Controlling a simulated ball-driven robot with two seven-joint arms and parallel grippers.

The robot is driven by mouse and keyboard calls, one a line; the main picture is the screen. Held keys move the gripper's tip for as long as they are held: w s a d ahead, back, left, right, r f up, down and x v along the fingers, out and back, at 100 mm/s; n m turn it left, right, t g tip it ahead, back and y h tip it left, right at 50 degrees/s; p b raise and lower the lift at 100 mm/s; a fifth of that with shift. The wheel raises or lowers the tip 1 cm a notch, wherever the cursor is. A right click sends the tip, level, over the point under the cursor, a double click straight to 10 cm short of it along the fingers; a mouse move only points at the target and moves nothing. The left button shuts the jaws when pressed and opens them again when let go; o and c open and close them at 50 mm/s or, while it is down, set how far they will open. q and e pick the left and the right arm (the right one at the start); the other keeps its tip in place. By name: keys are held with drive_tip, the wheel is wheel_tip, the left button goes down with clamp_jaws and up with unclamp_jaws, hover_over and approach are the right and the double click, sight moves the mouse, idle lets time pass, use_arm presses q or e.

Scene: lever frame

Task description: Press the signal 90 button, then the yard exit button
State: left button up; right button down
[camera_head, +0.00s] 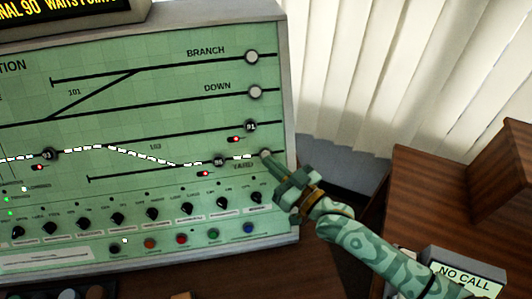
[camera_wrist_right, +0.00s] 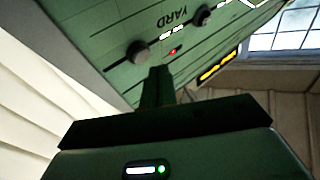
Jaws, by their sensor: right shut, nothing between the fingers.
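The green track panel (camera_head: 190,85) stands in front of me. A black round button, whose number looks like 90 (camera_head: 219,160), sits on the yard line left of the YARD end. It also shows in the wrist view (camera_wrist_right: 203,16). The grey yard exit button (camera_head: 264,154) is at the line's right end, partly behind my fingertips; it shows clearly in the wrist view (camera_wrist_right: 138,52). My right gripper (camera_head: 268,163) is shut and empty, its tips beside this button in the wrist view (camera_wrist_right: 160,72). I cannot tell whether they touch it. My left gripper is not in view.
Grey BRANCH (camera_head: 252,57) and DOWN (camera_head: 254,92) buttons and the black 91 button (camera_head: 250,127) sit above. White lit dashes run along the yard line, with red lamps nearby. Knobs (camera_head: 152,214) and coloured buttons line the bottom. A NO CALL box (camera_head: 466,277) stands at lower right.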

drive_tip(key=s+p, duration=0.1)
drive_tip(key=s+r+p, duration=0.1)
drive_tip(key=s+d+r+p, duration=0.1)
drive_tip(key=s, duration=0.1)
drive_tip(key=shift+r, duration=0.1)
idle(0.8)
